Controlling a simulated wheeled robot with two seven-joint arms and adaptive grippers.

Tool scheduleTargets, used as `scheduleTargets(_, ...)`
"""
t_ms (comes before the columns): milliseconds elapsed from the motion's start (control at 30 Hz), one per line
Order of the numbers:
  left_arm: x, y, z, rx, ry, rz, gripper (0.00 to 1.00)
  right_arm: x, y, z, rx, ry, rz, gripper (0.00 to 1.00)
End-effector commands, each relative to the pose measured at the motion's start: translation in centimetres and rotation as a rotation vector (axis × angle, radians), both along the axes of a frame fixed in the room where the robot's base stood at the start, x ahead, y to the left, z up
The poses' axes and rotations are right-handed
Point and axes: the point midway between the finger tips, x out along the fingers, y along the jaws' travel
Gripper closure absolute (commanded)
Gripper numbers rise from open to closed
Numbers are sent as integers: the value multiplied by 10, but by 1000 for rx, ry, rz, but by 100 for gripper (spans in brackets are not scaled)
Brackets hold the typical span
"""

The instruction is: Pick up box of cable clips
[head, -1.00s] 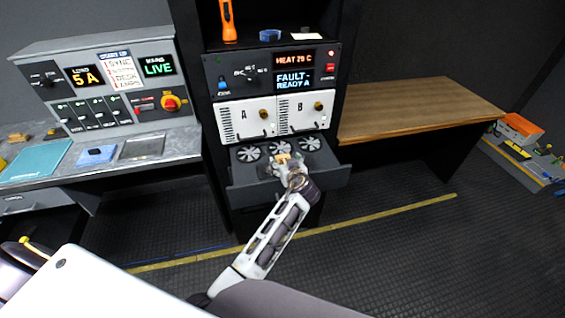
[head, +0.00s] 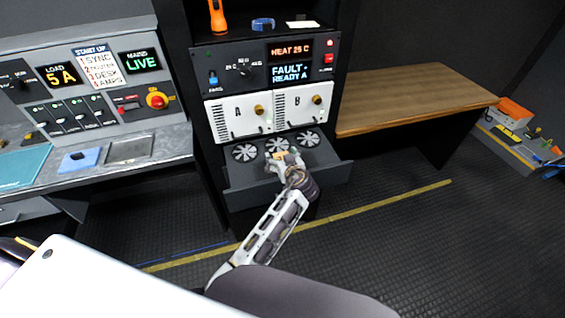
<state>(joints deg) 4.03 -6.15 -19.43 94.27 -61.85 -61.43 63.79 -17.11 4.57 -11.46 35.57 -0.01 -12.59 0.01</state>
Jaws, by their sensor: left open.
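My left gripper (head: 284,157) is over the pulled-out dark drawer (head: 245,193) of the rack, near the round fan grilles (head: 245,152). It is open. A small tan block (head: 280,156) shows at its fingertips. It may be the box of cable clips, but it is too small and too covered by the gripper to be sure. I cannot tell whether the fingers touch it. My right gripper is not in view.
The rack with white modules (head: 240,117) stands behind the drawer. A grey console desk (head: 165,145) is at left, with a blue item (head: 82,158). A wooden table (head: 420,98) is at right, mostly bare. An orange-topped case (head: 513,112) lies far right.

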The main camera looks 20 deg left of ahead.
Motion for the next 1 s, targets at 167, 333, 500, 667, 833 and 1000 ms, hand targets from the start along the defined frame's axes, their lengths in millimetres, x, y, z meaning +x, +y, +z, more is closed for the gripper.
scheduleTargets(167, 0, 0, 0, 0, 0, 0, 21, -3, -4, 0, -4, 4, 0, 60)
scheduleTargets(333, 0, 0, 0, 0, 0, 0, 28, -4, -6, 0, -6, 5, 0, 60)
scheduleTargets(500, 0, 0, 0, 0, 0, 0, 50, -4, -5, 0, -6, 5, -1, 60)
scheduleTargets(667, 0, 0, 0, 0, 0, 0, 67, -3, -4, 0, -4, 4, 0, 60)
scheduleTargets(833, 0, 0, 1, 1, -1, 0, 67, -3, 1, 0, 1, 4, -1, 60)
scheduleTargets(1000, 1, 0, 1, 1, -1, 0, 68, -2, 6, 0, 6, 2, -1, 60)
